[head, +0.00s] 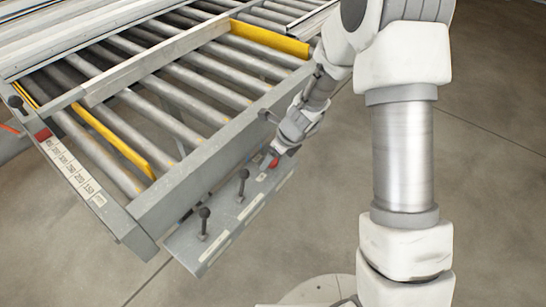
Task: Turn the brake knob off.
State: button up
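A small red part (272,162) shows on the sloped grey control panel (222,221) at the front of the roller bench. It may be the brake knob, but its label and setting are too small to read. My gripper (276,151) points down at this red part, its tips at or just above it. The gripper partly hides the part, and I cannot tell whether it touches it or whether the fingers are open. Two black ball-topped levers stand upright on the same panel, one in the middle (243,174) and one at the near end (204,213).
The roller bench (173,197) has yellow fences (115,141) and a clamp bar (155,64) across it. A numbered scale (72,173) with a red block (43,134) runs along its left edge. The grey floor (306,222) is clear right of the panel.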

grip_shut()
dwell(0.3)
jog(key=shift+n, duration=0.3)
jog(key=n, duration=0.2)
jog(key=n+g, duration=0.1)
jog(key=shift+w+n+g+y+p, duration=0.15)
jog(key=shift+n+g+y+p, duration=0.15)
jog(key=shift+n+p, duration=0.1)
jog(key=n, duration=0.2)
jog(key=n+g, duration=0.1)
jog(key=n, duration=0.1)
jog(key=shift+w+g, duration=0.1)
jog(key=shift+g, duration=0.2)
jog(key=n+g, duration=0.1)
jog(key=n, duration=0.4)
jog(key=shift+w+g, duration=0.1)
jog(key=shift+g, duration=0.3)
jog(key=shift+n+g+h+b, duration=0.6)
jog(key=shift+n+h, duration=0.1)
jog(key=shift+n, duration=1.5)
